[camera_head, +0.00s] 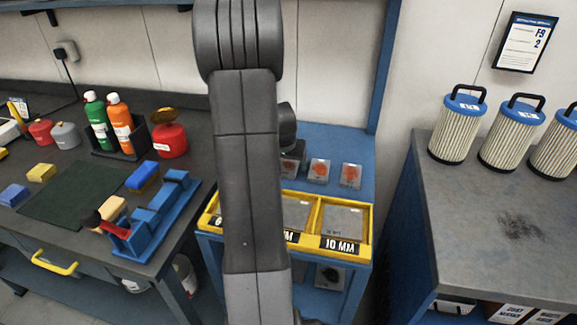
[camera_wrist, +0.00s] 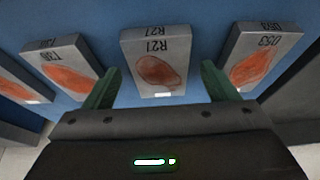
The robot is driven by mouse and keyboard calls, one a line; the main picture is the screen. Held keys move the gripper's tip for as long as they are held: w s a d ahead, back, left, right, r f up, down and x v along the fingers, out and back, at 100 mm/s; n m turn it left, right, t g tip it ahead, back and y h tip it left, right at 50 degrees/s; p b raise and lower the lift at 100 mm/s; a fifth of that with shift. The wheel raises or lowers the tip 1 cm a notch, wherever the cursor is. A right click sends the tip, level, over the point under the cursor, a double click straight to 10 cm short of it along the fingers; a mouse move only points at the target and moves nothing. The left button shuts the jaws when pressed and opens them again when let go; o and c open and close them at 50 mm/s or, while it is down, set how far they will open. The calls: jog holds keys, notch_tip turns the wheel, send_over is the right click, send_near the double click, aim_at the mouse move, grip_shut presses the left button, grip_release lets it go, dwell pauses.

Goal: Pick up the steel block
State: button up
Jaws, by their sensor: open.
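Several grey steel blocks with orange-red patches lie in a row on a blue surface. In the wrist view, the block marked R21 (camera_wrist: 156,62) is in the middle, between and ahead of the fingertips of my gripper (camera_wrist: 160,80). The green fingers are spread apart with nothing held. Another block (camera_wrist: 252,60) is beyond the right finger, and one (camera_wrist: 66,70) is beyond the left finger. A further block (camera_wrist: 18,88) is cut off at far left. In the head view, two blocks (camera_head: 319,170) (camera_head: 350,176) show clearly; my arm hides part of the row and my gripper.
A yellow tray (camera_head: 368,222) with compartments, one labelled 10 MM, sits in front of the blocks. A blue clamp fixture (camera_head: 150,218) and bottles (camera_head: 121,122) stand on the left bench. Filter cartridges (camera_head: 458,128) stand on the right bench (camera_head: 470,220).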

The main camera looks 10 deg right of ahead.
aim_at(288, 166)
jog(key=c, duration=1.6)
notch_tip(288, 166, up, 9)
jog(key=shift+r, duration=0.15)
jog(key=shift+c, duration=0.2)
jog(key=shift+r, duration=0.5)
